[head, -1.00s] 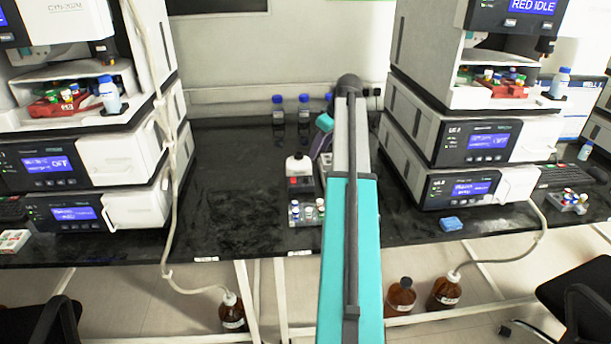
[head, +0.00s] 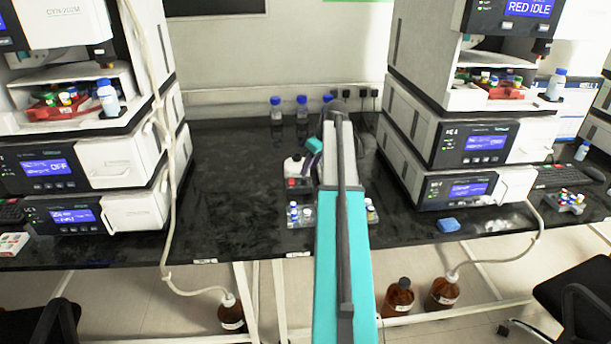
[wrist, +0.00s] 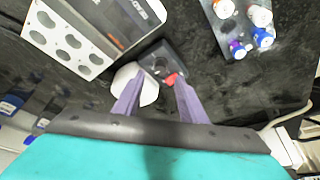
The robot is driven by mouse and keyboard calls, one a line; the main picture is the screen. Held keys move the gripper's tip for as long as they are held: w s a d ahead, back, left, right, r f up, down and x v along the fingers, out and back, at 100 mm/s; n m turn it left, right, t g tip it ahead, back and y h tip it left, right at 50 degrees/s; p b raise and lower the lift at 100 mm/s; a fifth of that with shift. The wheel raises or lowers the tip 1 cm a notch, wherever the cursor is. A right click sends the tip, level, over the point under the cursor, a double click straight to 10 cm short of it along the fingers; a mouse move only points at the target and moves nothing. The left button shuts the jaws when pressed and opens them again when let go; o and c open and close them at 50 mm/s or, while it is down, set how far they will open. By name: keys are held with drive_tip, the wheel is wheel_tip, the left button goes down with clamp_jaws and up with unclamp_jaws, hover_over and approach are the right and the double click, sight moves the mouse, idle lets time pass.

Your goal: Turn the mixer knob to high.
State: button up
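The mixer (head: 299,183) is a small device with a white top and a dark front with red on it, standing on the black bench left of my arm in the head view. In the wrist view its white head (wrist: 147,92) and dark control face (wrist: 163,62) lie just beyond my gripper (wrist: 155,86). A red part (wrist: 171,79) shows near the right fingertip. A round dark shape on the control face looks like the knob (wrist: 160,64); its setting is too small to read. My purple fingers are apart with nothing held between them.
A rack of capped vials (wrist: 240,28) sits near the mixer. A white rack with holes (wrist: 68,42) and a boxy device (wrist: 125,18) are close on the other side. Blue-capped bottles (head: 302,108) stand at the back. The bench left of the mixer is clear.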

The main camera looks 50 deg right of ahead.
sight(306, 178)
drive_tip(key=shift+x, duration=2.7)
clamp_jaws()
